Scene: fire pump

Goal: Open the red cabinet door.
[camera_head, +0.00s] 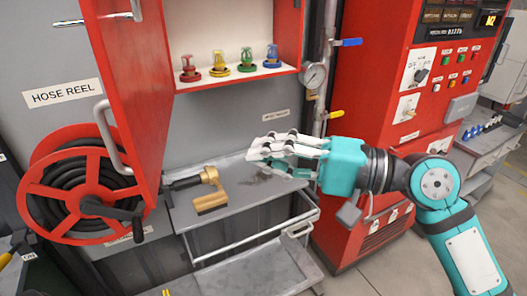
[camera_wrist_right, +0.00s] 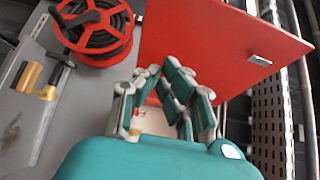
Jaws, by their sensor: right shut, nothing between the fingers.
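The red cabinet door (camera_head: 137,75) stands swung open on the left of the cabinet in the head view. A grey bar handle (camera_head: 112,140) is on its face. The open cabinet (camera_head: 234,84) shows a pale shelf with small red, yellow, green and blue valve-like pieces. My right gripper (camera_head: 268,148) is shut and empty, in front of and below the cabinet, to the right of the door and apart from it. In the right wrist view the red door (camera_wrist_right: 215,40) spreads beyond the fingers (camera_wrist_right: 160,95). My left gripper is not in view.
A red hose reel (camera_head: 80,185) is at the left, partly behind the door. A brass nozzle (camera_head: 210,190) lies on the grey workbench (camera_head: 255,200) below the cabinet. A pressure gauge (camera_head: 314,75) and pipe stand right of the cabinet, beside a red control panel (camera_head: 440,60).

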